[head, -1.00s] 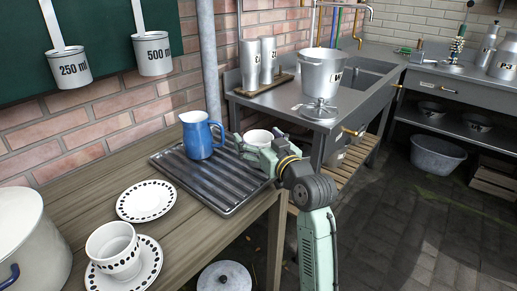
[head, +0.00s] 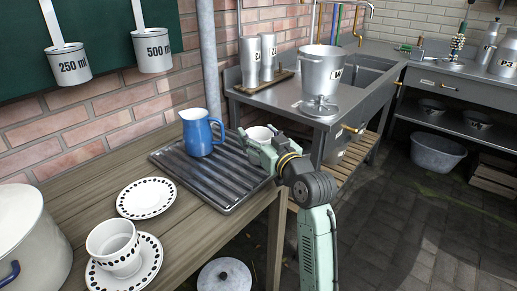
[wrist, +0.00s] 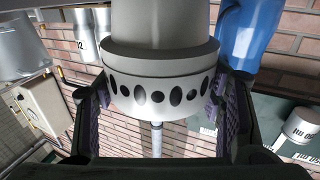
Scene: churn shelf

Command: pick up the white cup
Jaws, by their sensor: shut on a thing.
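A white cup (head: 260,132) with a band of black dots is held in my gripper (head: 258,144) above the far right end of the ribbed metal tray (head: 176,174). In the wrist view the cup (wrist: 155,90) fills the space between the two purple-padded fingers, which press it from both sides. My gripper is shut on it. In the head view my gripper's fingers hide the cup's lower part. A second white dotted cup (head: 112,243) stands upright on a dotted saucer (head: 148,269) at the front left.
A blue jug (head: 198,137) stands on the tray just left of my gripper. An empty dotted plate (head: 146,198) and a large white pot (head: 20,235) are on the wooden table. A metal counter (head: 290,112) with a bucket (head: 323,70) is behind, to the right.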

